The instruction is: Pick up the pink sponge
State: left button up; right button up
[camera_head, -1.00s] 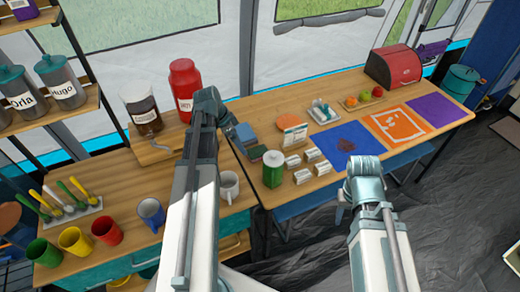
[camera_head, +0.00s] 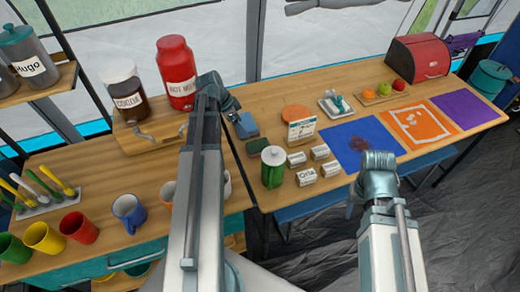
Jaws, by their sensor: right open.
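I cannot make out a pink sponge in the head view. Two small blocks, one blue (camera_head: 246,126) and one grey-green (camera_head: 257,146), lie on the table right of my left gripper. My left gripper (camera_head: 228,100) is raised over the inner end of the table; its fingers are not clear enough to tell if they are open. My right gripper (camera_head: 378,160) is open and appears in front of the blue mat (camera_head: 340,150). A dark reddish patch (camera_head: 360,144) shows on that mat, beside the gripper.
A green canister (camera_head: 272,168), several small white boxes (camera_head: 307,177) and a labelled box (camera_head: 301,130) stand mid-table. Orange (camera_head: 405,137) and purple (camera_head: 468,110) mats lie right, below a fruit tray (camera_head: 368,102) and red bread box (camera_head: 418,60). Mugs (camera_head: 129,211) and jars stand left.

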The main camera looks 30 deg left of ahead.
pick_arm(q)
jog(key=shift+w+f, duration=0.1)
jog(key=shift+f, duration=0.15)
jog(key=b, duration=0.8)
send_over(256, 146)
jog(key=s+a, duration=0.2)
notch_tip(256, 146, down, 8)
jog(key=shift+w+r, duration=0.15)
jog(key=shift+r, duration=0.1)
jog(key=shift+w+d+f, duration=0.15)
jog(key=shift+f, duration=0.05)
jog(key=b+x, duration=0.4)
jog(key=shift+d+f, duration=0.1)
jog(key=shift+f, duration=0.2)
jog(key=shift+d+f+b, duration=0.15)
jog(key=shift+f+b, duration=0.2)
jog(key=shift+b, duration=0.15)
jog(key=shift+r, duration=0.1)
